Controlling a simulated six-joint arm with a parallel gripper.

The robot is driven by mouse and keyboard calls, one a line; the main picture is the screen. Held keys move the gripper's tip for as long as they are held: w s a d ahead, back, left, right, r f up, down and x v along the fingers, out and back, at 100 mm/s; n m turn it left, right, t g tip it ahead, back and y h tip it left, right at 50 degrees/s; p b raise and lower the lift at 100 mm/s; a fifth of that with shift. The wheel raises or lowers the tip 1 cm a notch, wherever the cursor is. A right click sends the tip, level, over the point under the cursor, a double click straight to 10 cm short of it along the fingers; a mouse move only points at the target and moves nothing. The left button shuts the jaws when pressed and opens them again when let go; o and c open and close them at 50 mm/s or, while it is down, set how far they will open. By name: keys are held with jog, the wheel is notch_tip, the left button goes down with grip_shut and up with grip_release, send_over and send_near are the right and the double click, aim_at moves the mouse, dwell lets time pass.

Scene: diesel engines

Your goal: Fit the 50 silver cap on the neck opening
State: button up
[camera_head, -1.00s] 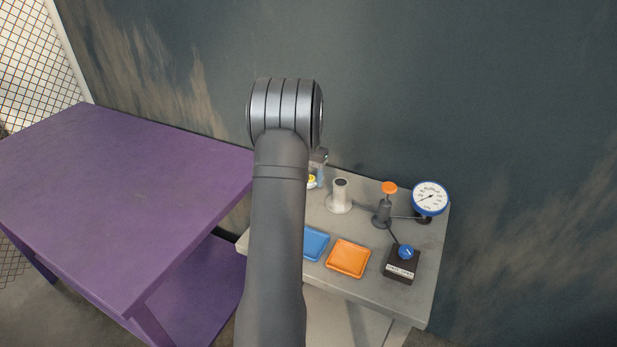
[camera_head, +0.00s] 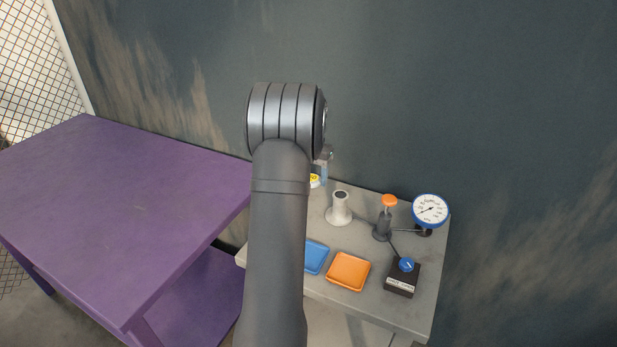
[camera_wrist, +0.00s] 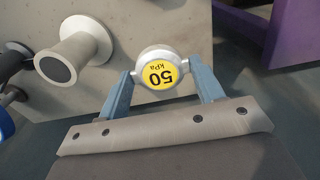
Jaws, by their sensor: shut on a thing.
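The silver cap (camera_wrist: 161,72) has a yellow top reading "50 kPa". My gripper (camera_wrist: 163,80) is shut on it, one finger on each side, as the wrist view shows. In the head view only the cap's yellow top (camera_head: 314,181) peeks out beside my arm, which hides most of my gripper. The pale neck (camera_wrist: 75,52) with its dark round opening stands to the left of the cap in the wrist view, apart from it. In the head view the neck (camera_head: 340,210) stands upright on the grey table, right of my gripper.
The grey table (camera_head: 385,312) holds a blue tray (camera_head: 316,257), an orange tray (camera_head: 348,271), an orange-topped pump (camera_head: 383,222), a dial gauge (camera_head: 430,210) and a black box with a blue knob (camera_head: 402,277). A purple table (camera_head: 120,200) stands left. A dark wall is behind.

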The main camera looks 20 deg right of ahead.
send_near(341, 195)
jog(key=shift+f, duration=2.45)
jog(key=shift+f, duration=0.7)
